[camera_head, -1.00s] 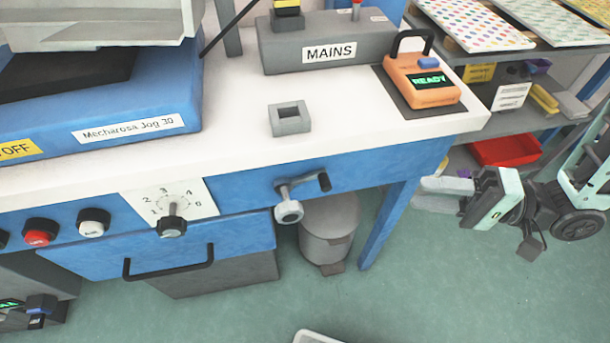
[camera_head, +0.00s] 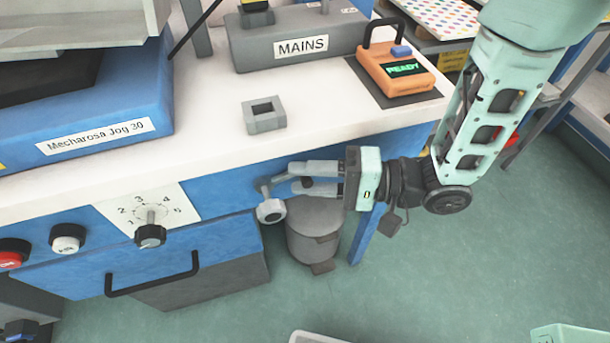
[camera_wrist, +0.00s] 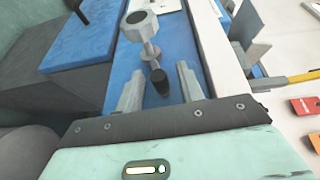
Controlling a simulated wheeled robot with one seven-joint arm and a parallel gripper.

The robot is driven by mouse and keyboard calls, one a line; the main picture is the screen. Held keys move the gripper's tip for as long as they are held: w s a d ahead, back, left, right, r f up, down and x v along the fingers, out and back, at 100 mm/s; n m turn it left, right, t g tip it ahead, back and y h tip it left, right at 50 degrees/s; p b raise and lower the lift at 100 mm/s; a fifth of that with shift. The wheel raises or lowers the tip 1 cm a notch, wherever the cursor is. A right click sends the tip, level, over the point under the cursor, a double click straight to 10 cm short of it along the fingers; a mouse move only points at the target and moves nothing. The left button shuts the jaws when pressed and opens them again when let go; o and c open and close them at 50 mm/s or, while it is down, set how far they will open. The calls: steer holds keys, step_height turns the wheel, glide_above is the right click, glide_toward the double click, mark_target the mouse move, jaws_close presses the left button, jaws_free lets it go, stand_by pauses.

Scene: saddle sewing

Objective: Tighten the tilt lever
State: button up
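The tilt lever (camera_head: 270,209) sticks out from the blue front of the bench, a grey metal piece with a round knob at its lower end. Its black grip is mostly hidden by my gripper in the head view. My gripper (camera_head: 300,178) comes in from the right at the bench front with its fingers pointing left. In the wrist view the lever's black grip (camera_wrist: 160,84) lies between the two grey fingers of my open gripper (camera_wrist: 159,74), with gaps on both sides. The grey lever knob (camera_wrist: 139,25) is beyond the fingertips.
A numbered dial (camera_head: 150,234) and a drawer with a black handle (camera_head: 152,275) are left of the lever. A grey bin (camera_head: 313,230) stands below my gripper. On the white top (camera_head: 215,135) are a grey square block (camera_head: 264,115) and an orange READY device (camera_head: 397,73).

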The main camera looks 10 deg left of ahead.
steer(key=shift+a, duration=0.3)
steer(key=c, duration=0.8)
jaws_close()
